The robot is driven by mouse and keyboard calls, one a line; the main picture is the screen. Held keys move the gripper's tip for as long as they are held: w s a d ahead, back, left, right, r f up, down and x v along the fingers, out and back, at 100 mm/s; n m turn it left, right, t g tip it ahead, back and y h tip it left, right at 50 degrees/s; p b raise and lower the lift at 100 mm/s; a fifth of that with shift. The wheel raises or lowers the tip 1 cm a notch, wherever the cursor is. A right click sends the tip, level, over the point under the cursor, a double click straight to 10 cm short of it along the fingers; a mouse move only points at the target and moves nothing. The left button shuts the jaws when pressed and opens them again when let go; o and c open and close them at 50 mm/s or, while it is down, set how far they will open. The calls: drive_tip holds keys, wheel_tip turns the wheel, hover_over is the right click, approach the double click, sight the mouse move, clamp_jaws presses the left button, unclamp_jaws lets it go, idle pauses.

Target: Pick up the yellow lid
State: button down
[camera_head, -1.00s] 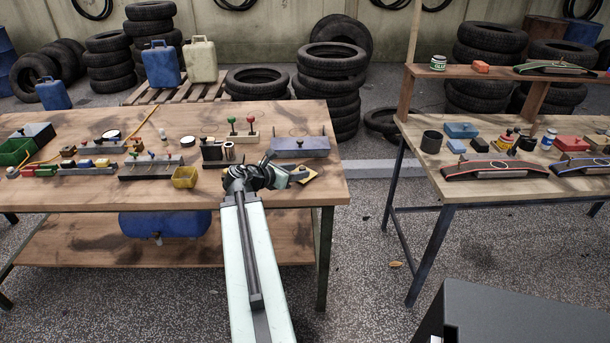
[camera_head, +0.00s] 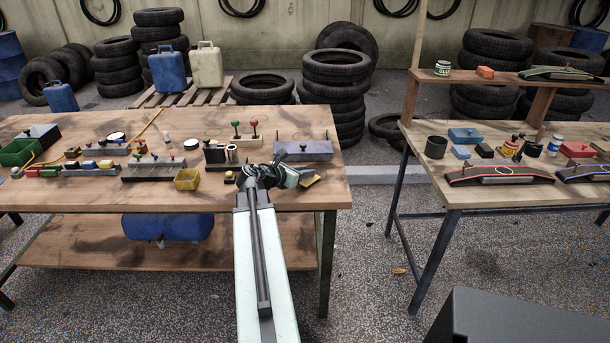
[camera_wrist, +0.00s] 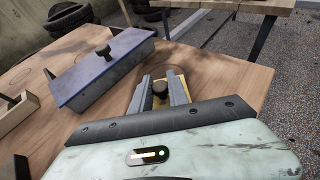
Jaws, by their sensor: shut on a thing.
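The yellow lid (camera_wrist: 148,97) is a flat plate with a round dark knob (camera_wrist: 160,89) on top, seen in the wrist view. My gripper (camera_wrist: 161,94) is shut on the knob, with one grey finger on each side. In the head view, the lid (camera_head: 310,182) shows as a yellow edge beyond my gripper (camera_head: 296,176), near the table's right front. My wrist hides most of it there. I cannot tell whether the lid touches the table.
A grey-blue box with a flat lid and black knob (camera_wrist: 104,73) stands left of my gripper in the wrist view. A yellow open bin (camera_head: 187,180) stands to the left on the wooden table (camera_head: 90,197). A second table (camera_head: 420,150) is across a gap to the right.

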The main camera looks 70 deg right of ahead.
wheel_tip(320, 180, up, 10)
drive_tip(key=p, duration=1)
drive_tip(key=shift+r, duration=0.1)
